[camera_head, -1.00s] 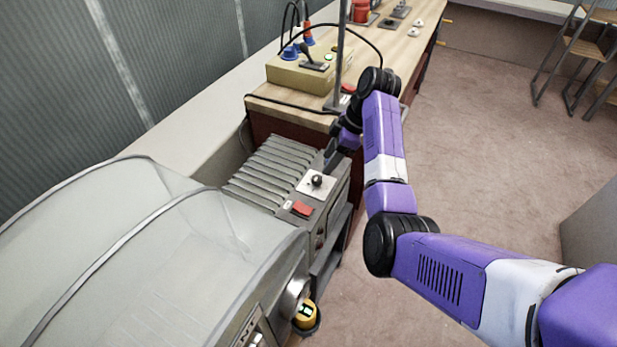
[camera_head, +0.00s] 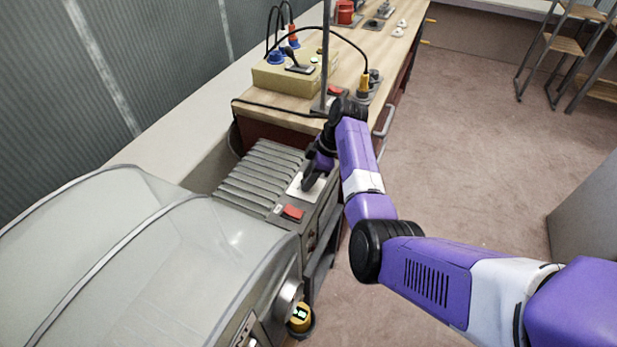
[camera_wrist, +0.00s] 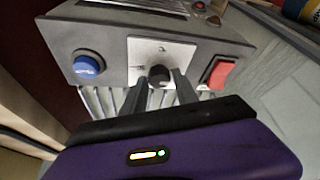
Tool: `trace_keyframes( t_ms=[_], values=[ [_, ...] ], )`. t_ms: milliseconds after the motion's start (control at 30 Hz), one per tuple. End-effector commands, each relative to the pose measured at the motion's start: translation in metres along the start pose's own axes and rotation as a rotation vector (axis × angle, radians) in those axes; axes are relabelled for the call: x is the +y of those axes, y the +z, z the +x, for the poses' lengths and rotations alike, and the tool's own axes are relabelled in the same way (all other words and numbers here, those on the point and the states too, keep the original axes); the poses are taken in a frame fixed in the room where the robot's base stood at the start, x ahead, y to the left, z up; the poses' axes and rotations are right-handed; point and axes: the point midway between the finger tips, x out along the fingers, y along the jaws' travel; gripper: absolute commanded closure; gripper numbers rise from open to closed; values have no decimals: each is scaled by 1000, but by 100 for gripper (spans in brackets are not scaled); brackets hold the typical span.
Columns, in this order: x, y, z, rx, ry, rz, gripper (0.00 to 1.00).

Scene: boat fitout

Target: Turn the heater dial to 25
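The heater (camera_head: 258,178) is a grey ribbed box. Its dial is a black round knob (camera_wrist: 159,75) on a white square plate (camera_wrist: 146,50), with small marks too fine to read. My gripper (camera_wrist: 160,83) is open, one dark finger on each side of the knob's near edge. I cannot tell whether either finger touches it. In the head view my gripper (camera_head: 310,180) is over the white plate and hides the knob.
A red rocker switch (camera_wrist: 217,73) and a blue button (camera_wrist: 88,65) flank the plate. A grey covered machine (camera_head: 150,265) stands close at front left. A wooden bench (camera_head: 375,65) with a yellow box (camera_head: 285,76) lies behind.

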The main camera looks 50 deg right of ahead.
Motion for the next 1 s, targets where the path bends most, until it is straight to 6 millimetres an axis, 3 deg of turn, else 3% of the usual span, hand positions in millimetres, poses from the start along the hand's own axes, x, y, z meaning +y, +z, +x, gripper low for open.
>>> trace_keyframes(
  t_ms=[33,167,567,1000],
  values=[
    [0,0,0,0,0,0,77],
    [0,0,0,0,0,0,100],
    [-1,-1,-2,-1,20,50,100],
    [-4,-2,-3,-1,149,362,100]
  ],
)
